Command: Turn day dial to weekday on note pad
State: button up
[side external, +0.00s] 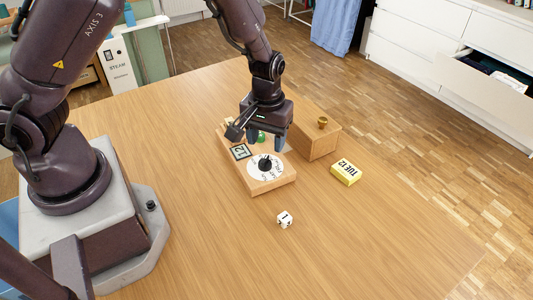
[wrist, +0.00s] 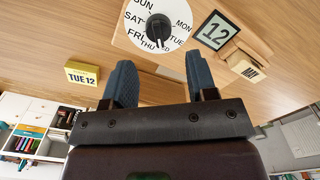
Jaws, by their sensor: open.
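The day dial (side external: 266,167) is a white disc with day names and a black centre knob, on a wooden calendar board (side external: 272,187). The dial is at the top of the wrist view (wrist: 157,22). A light pointer on its knob points down near WED and THU; I cannot tell exactly which. The yellow note pad (side external: 345,172) lies on the table right of the board and reads TUE 12; it also shows in the wrist view (wrist: 82,74). My gripper (side external: 264,140) is open and empty over the back of the board, apart from the knob. Its fingers show in the wrist view (wrist: 160,66).
A framed 12 card (side external: 240,152) and a MAY block (wrist: 244,66) are on the board. A wooden box (side external: 317,143) with a brass knob stands behind right. A white die (side external: 285,219) lies in front.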

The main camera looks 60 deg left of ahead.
aim_at(266, 156)
notch_tip(266, 156, down, 5)
jog(key=shift+f, duration=0.1)
dwell(0.3)
jog(key=c, duration=0.8)
